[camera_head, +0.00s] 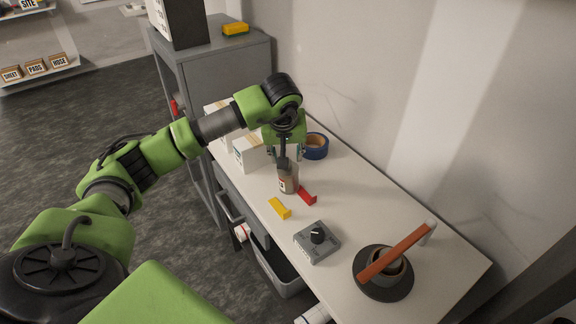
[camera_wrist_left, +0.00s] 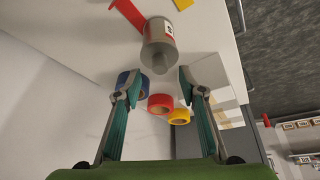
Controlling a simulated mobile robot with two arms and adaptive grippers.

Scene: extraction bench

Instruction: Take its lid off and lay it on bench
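A small grey container with a pale label (camera_head: 287,184) stands on the white bench (camera_head: 350,205). In the left wrist view the container (camera_wrist_left: 158,36) shows its grey top and a narrower grey knob or cap, apparently its lid (camera_wrist_left: 160,63), facing my gripper. My left gripper (camera_head: 286,156) is just above the container and partly hides its top in the head view. In the left wrist view my left gripper (camera_wrist_left: 160,86) is open, with its fingers on either side of the lid line and nothing visible between the tips. My right gripper is in neither view.
Red (camera_head: 307,195) and yellow (camera_head: 279,208) pieces lie close by. A blue tape roll (camera_head: 315,146) and white boxes (camera_head: 250,153) stand behind. A grey knob box (camera_head: 317,242) and a dark round base with a brown bar (camera_head: 395,250) are nearer. Bare bench lies to the right.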

